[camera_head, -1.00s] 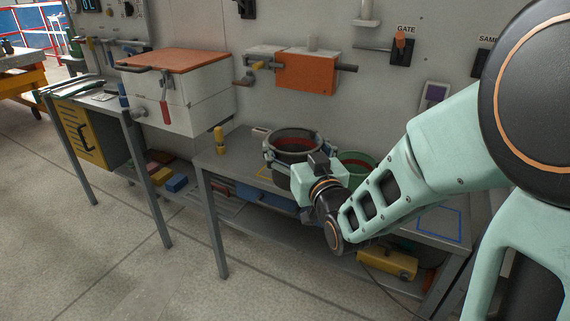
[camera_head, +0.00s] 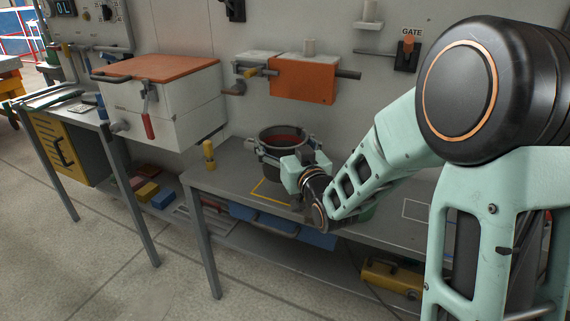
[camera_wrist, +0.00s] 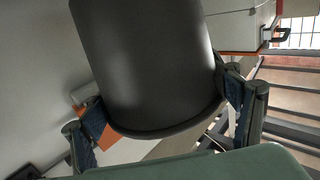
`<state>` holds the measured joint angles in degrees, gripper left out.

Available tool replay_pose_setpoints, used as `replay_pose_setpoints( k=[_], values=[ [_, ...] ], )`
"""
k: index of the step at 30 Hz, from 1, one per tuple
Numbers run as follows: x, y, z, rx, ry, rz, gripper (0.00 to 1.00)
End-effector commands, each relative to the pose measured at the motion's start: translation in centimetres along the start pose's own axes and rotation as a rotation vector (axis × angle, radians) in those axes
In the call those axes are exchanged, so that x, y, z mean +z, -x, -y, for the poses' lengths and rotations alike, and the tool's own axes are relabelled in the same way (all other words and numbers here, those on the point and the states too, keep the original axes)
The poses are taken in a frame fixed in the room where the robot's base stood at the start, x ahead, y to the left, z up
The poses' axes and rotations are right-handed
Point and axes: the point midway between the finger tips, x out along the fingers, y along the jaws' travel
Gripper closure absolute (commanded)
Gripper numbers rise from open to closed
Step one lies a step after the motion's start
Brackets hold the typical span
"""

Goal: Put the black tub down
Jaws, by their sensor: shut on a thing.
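The black tub (camera_head: 268,152) is a dark round pot with a reddish inside, above the grey bench (camera_head: 226,180) in the head view. My gripper (camera_head: 284,150) is shut on it, a finger on either side. In the wrist view the tub (camera_wrist: 150,60) fills the middle, between my two fingers (camera_wrist: 158,125). I cannot tell whether its base touches the bench. A yellow outline (camera_head: 262,192) is marked on the bench, just below and in front of the tub. A green tub (camera_head: 367,212) is mostly hidden behind my arm.
A yellow-topped bottle (camera_head: 209,155) stands left of the tub. A white box with an orange lid (camera_head: 160,68) sits further left. An orange block (camera_head: 303,80) is on the wall behind. A white outline (camera_head: 416,210) marks bare bench at right.

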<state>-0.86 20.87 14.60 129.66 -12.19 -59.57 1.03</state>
Motion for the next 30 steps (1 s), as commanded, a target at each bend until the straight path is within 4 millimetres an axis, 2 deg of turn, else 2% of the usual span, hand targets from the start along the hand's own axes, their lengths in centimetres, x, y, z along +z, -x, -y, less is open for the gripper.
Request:
replay_pose_setpoints(
  k=[3,6,12,20,26,30],
  values=[
    [1.5,-2.5,-1.2,0.001,-0.001,0.0,0.61],
    [3.4,-3.7,-1.8,0.0,-0.002,0.002,0.61],
    [5.6,-5.5,-2.7,0.001,-0.001,-0.001,0.61],
    [6.9,-6.5,-3.1,0.0,0.0,0.0,0.61],
    [10.0,-6.7,-3.2,-0.001,0.0,0.001,0.61],
    [10.1,-6.7,-3.2,-0.001,0.002,-0.002,0.61]
  ],
)
